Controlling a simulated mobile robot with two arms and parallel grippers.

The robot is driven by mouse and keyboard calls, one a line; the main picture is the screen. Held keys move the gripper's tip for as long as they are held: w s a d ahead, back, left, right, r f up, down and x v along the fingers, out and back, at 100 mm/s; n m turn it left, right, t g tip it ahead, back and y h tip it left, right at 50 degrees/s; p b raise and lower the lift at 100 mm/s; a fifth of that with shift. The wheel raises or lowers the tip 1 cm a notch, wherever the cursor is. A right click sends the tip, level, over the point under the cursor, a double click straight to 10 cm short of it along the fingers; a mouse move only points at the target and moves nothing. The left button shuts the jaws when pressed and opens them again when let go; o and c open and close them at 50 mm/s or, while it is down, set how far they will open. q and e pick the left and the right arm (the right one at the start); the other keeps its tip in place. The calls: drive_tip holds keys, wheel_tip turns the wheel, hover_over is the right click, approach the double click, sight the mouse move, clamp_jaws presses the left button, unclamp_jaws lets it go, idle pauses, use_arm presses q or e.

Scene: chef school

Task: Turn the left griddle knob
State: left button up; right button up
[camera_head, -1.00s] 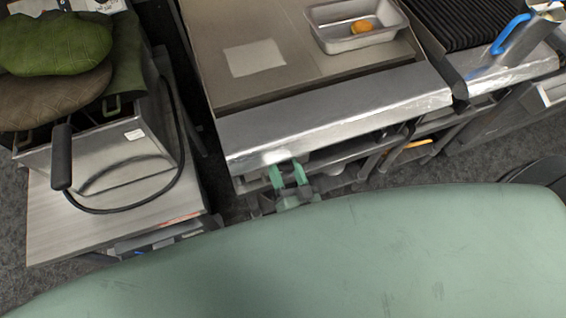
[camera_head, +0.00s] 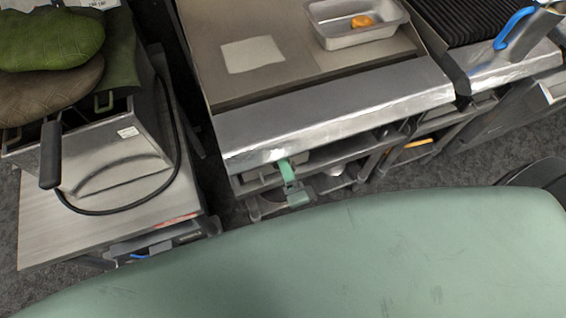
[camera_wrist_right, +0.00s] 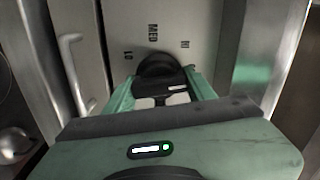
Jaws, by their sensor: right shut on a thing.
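The griddle (camera_head: 330,118) is in the head view, a flat brown plate with a silver front ledge. Its black knob (camera_wrist_right: 158,66) shows in the right wrist view, on a metal panel with "LO", "MED" and "HI" marks. My right gripper (camera_wrist_right: 160,86) has its green fingers on either side of the knob and is shut on it. In the head view the right gripper (camera_head: 287,172) shows only partly, below the front ledge, and the knob is hidden there. My left gripper is not in view.
A metal pan (camera_head: 356,40) with an orange-yellow item and a pale sheet (camera_head: 253,54) lie on the griddle. A fryer-like metal box (camera_head: 100,150) with a black handle and green mitts (camera_head: 50,42) stands left. A ribbed black grill (camera_head: 465,22) is at right.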

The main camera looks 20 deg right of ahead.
drive_tip(key=shift+f+m, duration=0.1)
drive_tip(key=shift+m, duration=0.7)
drive_tip(key=o, duration=1.4)
drive_tip(key=shift+s, duration=0.15)
drive_tip(key=shift+s+d+b, duration=0.15)
drive_tip(key=shift+s+b, duration=0.7)
drive_tip(key=shift+s, duration=2.95)
